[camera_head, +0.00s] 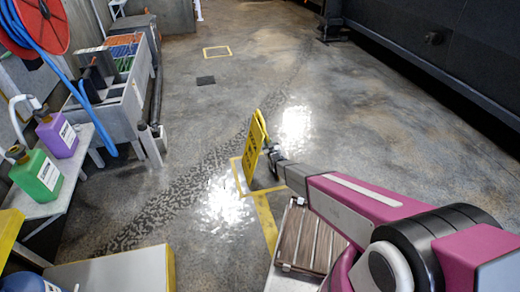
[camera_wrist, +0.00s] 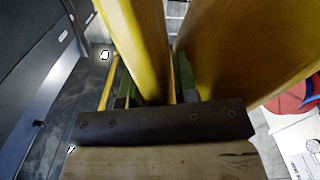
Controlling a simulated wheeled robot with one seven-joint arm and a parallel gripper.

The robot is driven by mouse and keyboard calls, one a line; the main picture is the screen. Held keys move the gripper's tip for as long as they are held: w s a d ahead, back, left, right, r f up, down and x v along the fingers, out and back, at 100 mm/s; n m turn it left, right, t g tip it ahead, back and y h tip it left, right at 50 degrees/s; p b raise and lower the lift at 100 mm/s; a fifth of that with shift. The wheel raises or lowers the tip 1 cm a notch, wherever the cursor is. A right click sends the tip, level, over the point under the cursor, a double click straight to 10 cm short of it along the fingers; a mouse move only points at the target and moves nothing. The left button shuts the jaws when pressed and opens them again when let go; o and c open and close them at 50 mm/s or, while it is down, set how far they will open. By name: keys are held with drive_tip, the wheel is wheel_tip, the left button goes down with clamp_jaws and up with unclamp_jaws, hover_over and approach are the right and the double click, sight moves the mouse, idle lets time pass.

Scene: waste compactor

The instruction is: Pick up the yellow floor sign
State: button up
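The yellow floor sign (camera_head: 254,143) stands upright on or just above the floor in the head view, with dark lettering on its face. I cannot tell whether its foot touches the floor. My gripper (camera_head: 272,152) is at the sign's right side, close to its upper half. In the wrist view two yellow panels of the sign (camera_wrist: 140,40) fill the upper middle, very close to the camera. The green and dark fingers of my gripper (camera_wrist: 155,88) show on either side of the left panel. Their tips are hidden by the panels, so contact is unclear.
Yellow tape (camera_head: 264,222) marks the floor around the sign. A slatted wooden piece (camera_head: 309,240) lies under my arm. At left are a grey bin unit (camera_head: 118,115), a purple jug (camera_head: 57,136) and a green jug (camera_head: 36,174).

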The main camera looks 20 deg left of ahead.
clamp_jaws()
idle(1.2)
